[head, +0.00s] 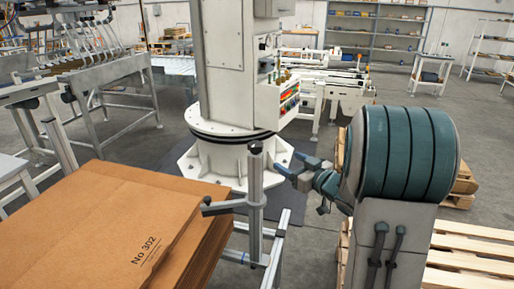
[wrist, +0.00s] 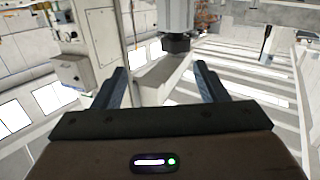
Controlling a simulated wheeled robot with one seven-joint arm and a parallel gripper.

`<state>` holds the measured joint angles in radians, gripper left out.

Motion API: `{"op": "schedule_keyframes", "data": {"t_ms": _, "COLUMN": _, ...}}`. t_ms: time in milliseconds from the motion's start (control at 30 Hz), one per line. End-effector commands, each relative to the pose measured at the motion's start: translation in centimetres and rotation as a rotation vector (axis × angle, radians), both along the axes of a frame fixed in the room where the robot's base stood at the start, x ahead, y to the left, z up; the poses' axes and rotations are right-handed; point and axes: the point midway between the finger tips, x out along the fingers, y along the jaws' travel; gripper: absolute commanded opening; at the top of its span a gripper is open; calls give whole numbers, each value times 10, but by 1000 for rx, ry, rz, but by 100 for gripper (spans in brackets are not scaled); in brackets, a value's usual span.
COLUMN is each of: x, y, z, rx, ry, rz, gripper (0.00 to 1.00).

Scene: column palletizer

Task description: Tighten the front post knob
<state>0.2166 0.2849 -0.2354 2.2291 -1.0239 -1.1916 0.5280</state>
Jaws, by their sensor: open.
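The front post (head: 255,180) is a grey upright post beside the stack of cardboard. A dark knob (head: 255,147) caps its top, and a short grey bar reaches left from the post. My gripper (head: 291,170) is just right of the post, slightly below knob height in the picture, open and empty. In the wrist view, the dark knob (wrist: 176,43) shows at the end of the pale post, beyond the fingertips of my open gripper (wrist: 158,76) and toward the right finger. The knob and fingers look apart. My arm hides part of the area behind the gripper.
Flat brown cardboard (head: 100,225) marked "No 302" is stacked at the left front. A white machine column (head: 225,75) stands behind the post. Wooden pallets (head: 475,250) lie at the right. A metal frame (head: 110,75) stands at the left.

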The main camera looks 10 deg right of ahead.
Motion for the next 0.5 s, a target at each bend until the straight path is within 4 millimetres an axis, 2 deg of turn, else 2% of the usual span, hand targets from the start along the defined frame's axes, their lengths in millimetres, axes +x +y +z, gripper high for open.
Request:
{"op": "schedule_keyframes", "data": {"t_ms": 267, "x": -6, "y": 8, "z": -4, "rx": 70, "ry": -31, "rz": 125, "gripper": 66}}
{"op": "schedule_keyframes", "data": {"t_ms": 367, "x": 1, "y": 13, "z": -3, "rx": 72, "ry": -32, "rz": 129, "gripper": 66}}
{"op": "schedule_keyframes", "data": {"t_ms": 500, "x": 20, "y": 27, "z": -2, "rx": 71, "ry": -32, "rz": 129, "gripper": 66}}
